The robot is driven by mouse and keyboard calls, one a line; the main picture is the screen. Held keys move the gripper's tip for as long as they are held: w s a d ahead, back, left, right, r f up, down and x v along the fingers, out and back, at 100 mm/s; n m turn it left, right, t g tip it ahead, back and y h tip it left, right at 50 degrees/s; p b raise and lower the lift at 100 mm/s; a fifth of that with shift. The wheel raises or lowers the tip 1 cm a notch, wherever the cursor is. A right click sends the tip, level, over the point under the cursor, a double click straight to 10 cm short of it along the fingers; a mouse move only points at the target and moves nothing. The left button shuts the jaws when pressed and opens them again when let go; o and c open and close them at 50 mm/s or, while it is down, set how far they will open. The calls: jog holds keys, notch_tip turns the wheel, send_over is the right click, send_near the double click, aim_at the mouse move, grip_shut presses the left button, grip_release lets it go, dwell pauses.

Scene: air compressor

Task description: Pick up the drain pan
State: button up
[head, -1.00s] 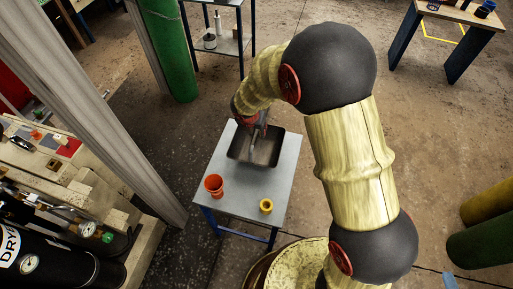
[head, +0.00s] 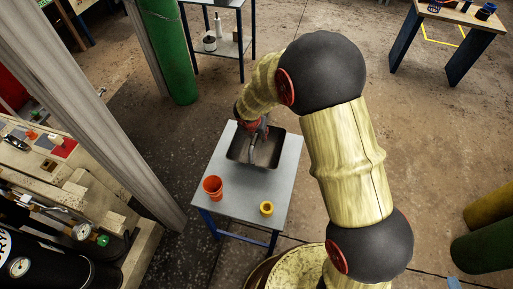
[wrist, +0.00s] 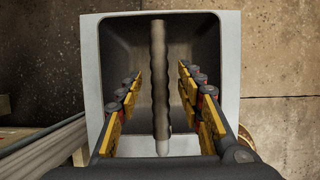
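The drain pan (head: 270,150) is a dark grey rectangular tray on the small light-grey table (head: 240,200). It also shows in the wrist view (wrist: 117,55). A ridged brown-grey bar (wrist: 159,50), which looks like a handle, runs lengthwise over the pan's middle. My gripper (wrist: 159,78) is open, with its yellow-edged fingers spread on either side of the bar. A gap shows between the bar and each finger. In the head view my gripper (head: 253,137) is over the pan's far left part, partly hidden by my wrist.
An orange cup (head: 213,188) and a small yellow ring-shaped cup (head: 266,208) stand on the table's near part. A slanted grey post (head: 110,120) and a cluttered workbench (head: 55,180) are at left. A green cylinder (head: 172,50) stands behind.

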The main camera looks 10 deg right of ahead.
jog(key=shift+f, duration=0.2)
jog(key=c, duration=0.3)
grip_shut()
dwell(0.9)
